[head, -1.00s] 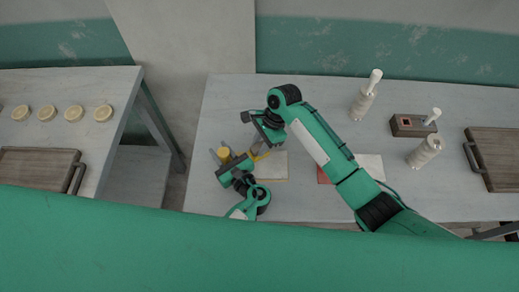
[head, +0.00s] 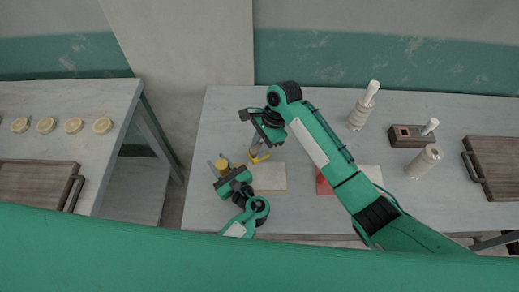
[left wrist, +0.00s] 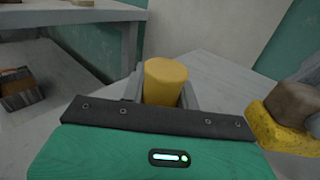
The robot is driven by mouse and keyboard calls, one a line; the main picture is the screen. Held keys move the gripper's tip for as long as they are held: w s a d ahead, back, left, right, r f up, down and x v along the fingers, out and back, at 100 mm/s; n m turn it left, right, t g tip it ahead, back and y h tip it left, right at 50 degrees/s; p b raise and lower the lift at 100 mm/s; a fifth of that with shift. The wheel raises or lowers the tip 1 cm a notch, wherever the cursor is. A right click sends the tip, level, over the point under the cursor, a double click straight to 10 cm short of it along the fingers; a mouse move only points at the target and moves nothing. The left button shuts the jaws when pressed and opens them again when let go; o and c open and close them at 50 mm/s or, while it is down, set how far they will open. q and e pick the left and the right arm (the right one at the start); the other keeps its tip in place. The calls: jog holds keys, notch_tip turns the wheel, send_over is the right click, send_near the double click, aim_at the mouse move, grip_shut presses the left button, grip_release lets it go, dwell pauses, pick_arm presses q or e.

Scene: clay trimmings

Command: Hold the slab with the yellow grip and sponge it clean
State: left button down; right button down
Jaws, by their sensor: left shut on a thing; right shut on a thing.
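A pale slab (head: 270,178) lies flat on the table, in the middle of the head view. My left gripper (head: 219,165) is shut on the yellow grip (head: 222,164), an upright cylinder left of the slab. In the left wrist view the yellow grip (left wrist: 166,82) stands between the fingers, its lower part hidden. I see a gap between grip and slab in the head view. My right gripper (head: 258,149) is shut on a yellow sponge (head: 259,157) near the slab's back left corner. The sponge (left wrist: 283,134) also shows in the left wrist view, under a brownish block. Whether it touches anything is unclear.
My right arm crosses over a red piece (head: 323,183) and a pale sheet (head: 370,173). White spindle-like items (head: 358,115) (head: 424,161), a brown holder (head: 408,142) and a wooden tray (head: 497,165) stand to the right. A side table (head: 100,152) holds several round pale pieces.

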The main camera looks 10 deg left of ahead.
jog(key=shift+r, duration=0.8)
jog(key=shift+r, duration=0.1)
jog(key=shift+r, duration=1.4)
pick_arm(q)
jog(key=c, duration=1)
grip_release()
jog(key=shift+d, duration=0.1)
jog(key=v, duration=1.2)
